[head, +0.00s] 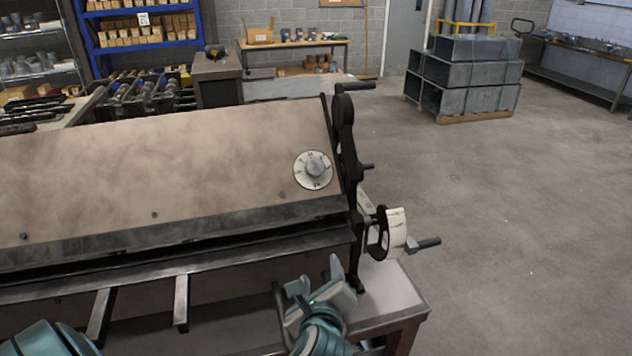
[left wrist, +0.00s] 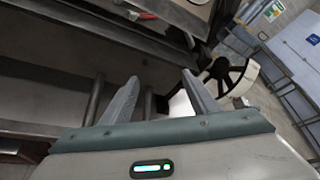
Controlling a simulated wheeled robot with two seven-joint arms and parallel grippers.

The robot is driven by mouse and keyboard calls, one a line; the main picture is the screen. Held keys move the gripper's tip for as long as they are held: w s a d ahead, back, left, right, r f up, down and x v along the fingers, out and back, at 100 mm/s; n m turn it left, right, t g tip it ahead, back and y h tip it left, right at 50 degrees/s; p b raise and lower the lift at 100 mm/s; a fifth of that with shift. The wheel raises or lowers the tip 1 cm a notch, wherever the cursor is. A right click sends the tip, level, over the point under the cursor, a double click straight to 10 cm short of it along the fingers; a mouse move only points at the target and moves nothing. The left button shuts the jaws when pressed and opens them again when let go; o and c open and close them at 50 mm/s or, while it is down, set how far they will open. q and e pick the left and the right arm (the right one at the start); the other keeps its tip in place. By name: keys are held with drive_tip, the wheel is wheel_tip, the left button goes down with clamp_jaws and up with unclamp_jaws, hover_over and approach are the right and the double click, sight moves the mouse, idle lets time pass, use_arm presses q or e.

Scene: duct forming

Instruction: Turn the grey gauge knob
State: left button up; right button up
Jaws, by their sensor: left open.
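The grey gauge knob (head: 315,167) sits at the centre of a round white dial (head: 300,177) with dark markings. The dial is on the right end of the machine's sloped tan panel (head: 150,170). My left gripper (head: 317,276) is below the knob and apart from it, in front of the machine's lower edge. Its two fingers are spread with nothing between them; they also show in the left wrist view (left wrist: 160,77). In that view a pale edge at the top may be the dial, mostly cut off. My right gripper is in neither view.
A white-rimmed handwheel (head: 397,233) with a dark handle projects from the machine's right end, right of my left gripper. Dark bars (head: 181,303) stick out at the front. Stacked metal ducts (head: 468,78) stand at the back right. The floor right of the machine is clear.

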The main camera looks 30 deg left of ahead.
sight(316, 170)
use_arm(q)
drive_tip(key=w+r+m+t+y, duration=0.1)
drive_tip(key=r+m+y, duration=0.1)
drive_tip(key=r, duration=0.4)
drive_tip(key=w+r+m+t+y, duration=0.1)
drive_tip(key=w+r+m+y, duration=0.1)
drive_tip(key=r+m, duration=0.3)
wheel_tip(316, 170, up, 2)
drive_tip(key=shift+w+a+r, duration=0.15)
drive_tip(key=shift+w+a, duration=0.15)
drive_tip(key=shift+a, duration=0.1)
drive_tip(key=shift+a, duration=0.1)
drive_tip(key=p+x, duration=0.5)
drive_tip(key=x, duration=1)
drive_tip(key=shift+w+a+r, duration=0.1)
drive_tip(key=shift+w+r, duration=0.05)
drive_tip(key=shift+w, duration=0.2)
drive_tip(key=shift+x, duration=0.85)
drive_tip(key=c, duration=1)
